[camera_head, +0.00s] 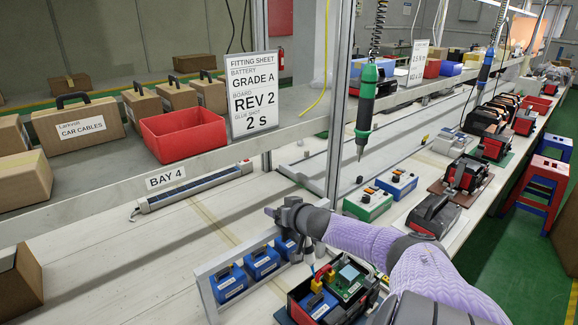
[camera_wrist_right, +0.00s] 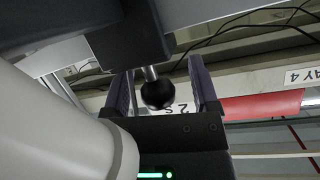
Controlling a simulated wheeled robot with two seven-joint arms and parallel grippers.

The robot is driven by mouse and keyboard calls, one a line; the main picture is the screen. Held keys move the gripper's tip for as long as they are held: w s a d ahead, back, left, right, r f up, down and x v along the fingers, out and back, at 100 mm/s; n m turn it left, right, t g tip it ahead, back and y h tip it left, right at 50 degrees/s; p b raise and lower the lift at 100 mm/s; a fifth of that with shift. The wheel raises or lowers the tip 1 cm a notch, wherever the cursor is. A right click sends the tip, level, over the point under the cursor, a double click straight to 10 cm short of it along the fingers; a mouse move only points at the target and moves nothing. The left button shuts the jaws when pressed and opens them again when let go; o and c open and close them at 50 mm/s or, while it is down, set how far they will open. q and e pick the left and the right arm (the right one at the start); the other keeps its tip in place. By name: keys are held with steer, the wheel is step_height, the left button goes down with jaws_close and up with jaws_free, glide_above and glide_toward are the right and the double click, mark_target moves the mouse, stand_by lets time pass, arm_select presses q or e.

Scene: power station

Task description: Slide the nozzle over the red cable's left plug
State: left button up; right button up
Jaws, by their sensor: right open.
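My right gripper (camera_head: 285,215) reaches in from the lower right over the grey frame holding blue batteries. In the right wrist view the gripper (camera_wrist_right: 160,88) is open, one finger on each side of a black ball knob (camera_wrist_right: 157,95). The knob hangs on a short metal stem under a black block (camera_wrist_right: 125,42); I cannot tell whether the fingers touch it. An open dark case (camera_head: 364,302) holds a green board (camera_head: 350,283), yellow connectors (camera_head: 320,277) and a blue battery (camera_head: 317,304). I cannot make out the nozzle or the red cable's plugs. My left gripper is out of view.
A green-and-black tool (camera_head: 366,105) hangs on a coiled cord above the bench. Control boxes in green (camera_head: 367,203) and blue (camera_head: 397,184) stand beyond my arm. A shelf (camera_head: 105,194) carries a red bin (camera_head: 183,134). The bench at left is mostly clear.

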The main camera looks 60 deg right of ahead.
steer(key=p+v, duration=0.6)
steer(key=v, duration=0.3)
steer(key=shift+d+r, duration=0.1)
steer(key=shift+r, duration=0.05)
steer(key=shift+s, duration=0.25)
